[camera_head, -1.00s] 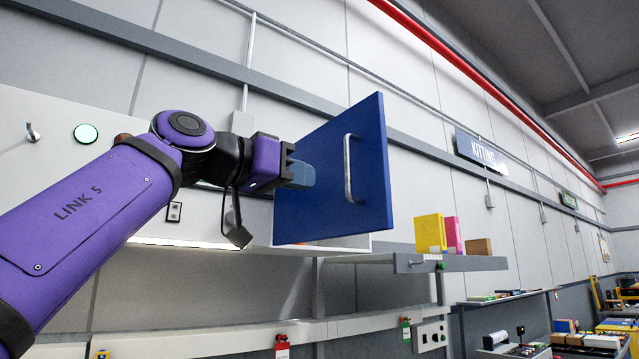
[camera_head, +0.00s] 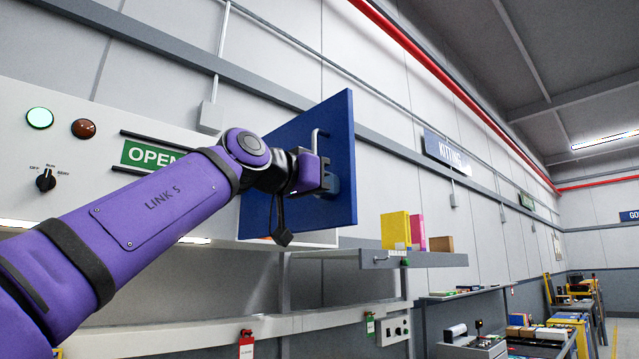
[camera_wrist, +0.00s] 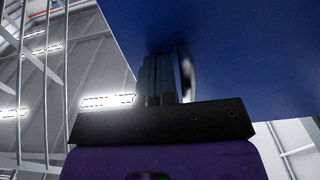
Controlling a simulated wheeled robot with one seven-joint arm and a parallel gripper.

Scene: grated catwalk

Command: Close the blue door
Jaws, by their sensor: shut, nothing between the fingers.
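The blue door (camera_head: 340,115) stands open, swung out from the white cabinet on the wall. A silver bar handle (camera_head: 315,142) is on its face, partly hidden behind my gripper. My gripper (camera_head: 331,185) is shut and empty, with its fingers at the door's face beside the handle. In the wrist view the blue door (camera_wrist: 240,60) fills the upper right, and the handle (camera_wrist: 186,72) is just right of my shut fingers (camera_wrist: 158,78). I cannot tell whether the fingers touch the door.
A green OPEN sign (camera_head: 150,155), a lit green button (camera_head: 40,118), a red button (camera_head: 83,128) and a black knob (camera_head: 46,180) are on the white panel at left. A shelf (camera_head: 420,259) with a yellow box (camera_head: 396,230) stands right of the door.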

